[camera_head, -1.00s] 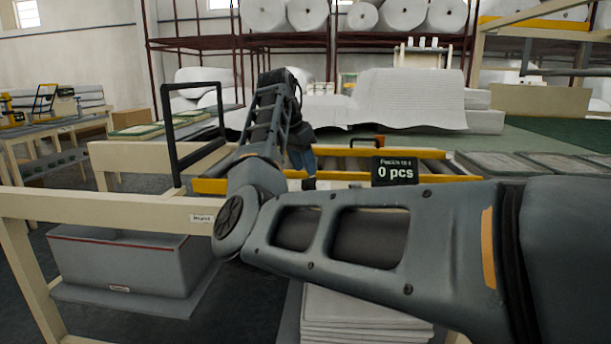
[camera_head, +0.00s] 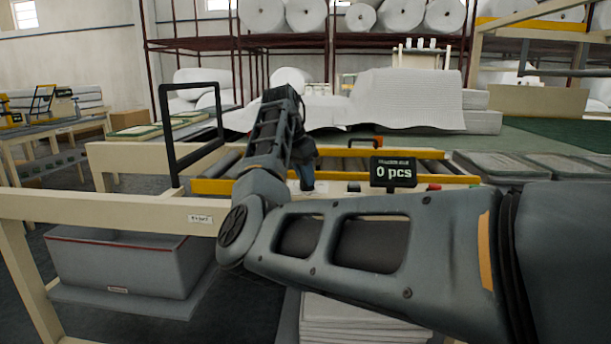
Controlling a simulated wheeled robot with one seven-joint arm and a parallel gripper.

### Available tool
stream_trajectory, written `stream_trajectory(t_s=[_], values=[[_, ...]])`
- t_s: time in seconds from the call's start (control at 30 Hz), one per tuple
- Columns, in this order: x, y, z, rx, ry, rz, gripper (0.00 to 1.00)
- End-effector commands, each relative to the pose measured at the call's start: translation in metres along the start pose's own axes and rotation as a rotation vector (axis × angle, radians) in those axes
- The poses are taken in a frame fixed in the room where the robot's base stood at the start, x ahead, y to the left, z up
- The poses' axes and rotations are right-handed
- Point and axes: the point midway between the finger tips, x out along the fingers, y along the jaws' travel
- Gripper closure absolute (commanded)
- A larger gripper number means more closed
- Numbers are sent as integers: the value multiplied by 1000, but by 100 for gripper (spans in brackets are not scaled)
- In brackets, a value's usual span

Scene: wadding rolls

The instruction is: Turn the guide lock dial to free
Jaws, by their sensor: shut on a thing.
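My gripper (camera_head: 307,187) points down at the yellow front rail of the roller machine (camera_head: 220,187), left of the counter display. It is shut, with its fingertips at the rail. The guide lock dial is hidden or too small to make out at the fingertips; the jaws appear closed on it. Which way the dial points cannot be read. The counter display (camera_head: 393,172) stands on the rail and reads "0 pcs".
A red button (camera_head: 433,187) sits on the rail right of the display. A black upright frame (camera_head: 163,130) stands left of my arm. A grey bin (camera_head: 125,262) is under the cream front beam (camera_head: 110,209). Stacked white sheets (camera_head: 360,318) lie below my arm. A white wadding sheet (camera_head: 410,98) lies behind.

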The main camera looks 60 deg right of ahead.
Motion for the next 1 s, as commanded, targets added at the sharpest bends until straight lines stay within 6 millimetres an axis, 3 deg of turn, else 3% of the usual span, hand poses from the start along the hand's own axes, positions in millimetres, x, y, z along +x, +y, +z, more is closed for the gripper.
stream_trajectory(t_s=[0.57, 1.0], values=[[-3, 1, -1, -54, 2, -21, 100], [-7, 4, -4, -374, 0, -150, 100]])
